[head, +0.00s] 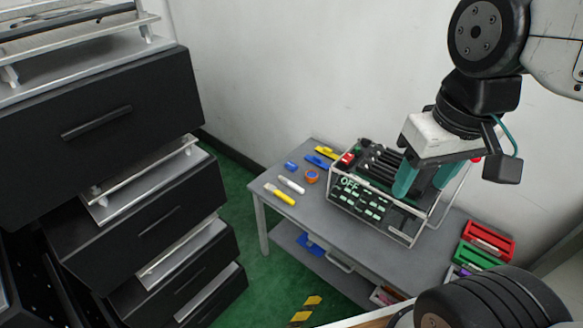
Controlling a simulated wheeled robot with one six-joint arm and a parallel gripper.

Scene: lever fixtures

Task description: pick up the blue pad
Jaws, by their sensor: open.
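A small blue block (291,166), which looks like the blue pad, lies on the grey table near its back left corner. A flat blue tool (318,162) lies just right of it, so I cannot be fully sure which is the pad. My gripper (421,184) has teal fingers that are apart, with nothing seen between them. It hangs over the right part of the caged control box, well to the right of the blue block.
The caged box (375,208) marked OFF stands mid-table. A white marker (291,184), yellow tool (280,194) and orange tape roll (312,176) lie left of it. Red (487,240) and green (478,256) trays sit right. Black drawers (140,205) stand open at left.

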